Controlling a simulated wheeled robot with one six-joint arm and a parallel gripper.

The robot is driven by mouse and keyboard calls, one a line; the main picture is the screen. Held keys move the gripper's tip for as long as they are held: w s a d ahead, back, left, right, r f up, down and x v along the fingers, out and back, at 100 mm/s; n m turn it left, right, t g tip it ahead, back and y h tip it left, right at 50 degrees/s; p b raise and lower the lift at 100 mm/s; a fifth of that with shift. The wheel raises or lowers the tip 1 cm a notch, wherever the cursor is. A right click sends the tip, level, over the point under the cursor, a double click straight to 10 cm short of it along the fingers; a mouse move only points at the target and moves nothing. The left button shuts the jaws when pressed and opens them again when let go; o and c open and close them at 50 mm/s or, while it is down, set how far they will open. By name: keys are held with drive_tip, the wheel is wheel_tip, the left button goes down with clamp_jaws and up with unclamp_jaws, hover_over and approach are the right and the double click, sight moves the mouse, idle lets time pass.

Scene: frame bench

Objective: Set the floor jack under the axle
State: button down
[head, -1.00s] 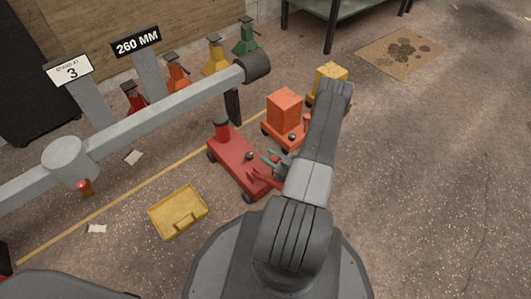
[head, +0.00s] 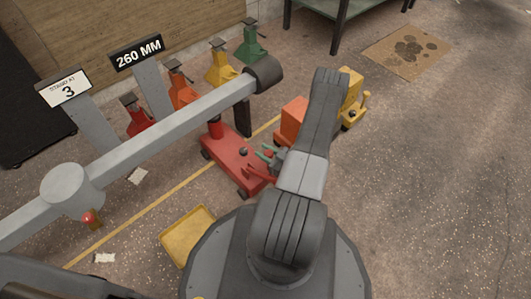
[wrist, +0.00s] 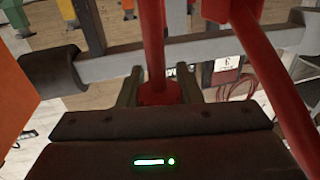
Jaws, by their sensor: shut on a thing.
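The axle (head: 150,138) is a long grey beam with a round housing (head: 72,190) at left and a dark hub end (head: 263,73). The red floor jack (head: 232,160) stands on the floor just on the near side of the beam, its round saddle (head: 214,128) close to the beam's lower edge. My gripper (head: 270,157) is shut on the red jack at its rear end. In the wrist view, red jack parts (wrist: 157,90) show between the fingers, with the axle (wrist: 230,45) crossing beyond. The exact grip point is partly hidden.
Signs read "STAND AT 3" (head: 64,88) and "260 MM" (head: 137,53). Several coloured jack stands (head: 222,65) line the back. A yellow tray (head: 187,238) lies in front. Orange (head: 292,120) and yellow (head: 350,100) jacks stand at right.

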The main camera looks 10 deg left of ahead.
drive_tip(key=shift+w+a, duration=0.1)
drive_tip(key=shift+w, duration=0.05)
drive_tip(key=c, duration=1)
unclamp_jaws()
drive_tip(key=shift+a, duration=0.1)
drive_tip(key=shift+p+v, duration=1.75)
drive_tip(key=shift+v, duration=5.15)
drive_tip(key=b+x, duration=0.3)
drive_tip(key=x, duration=0.8)
drive_tip(key=shift+f, duration=0.1)
drive_tip(key=shift+x, duration=1.2)
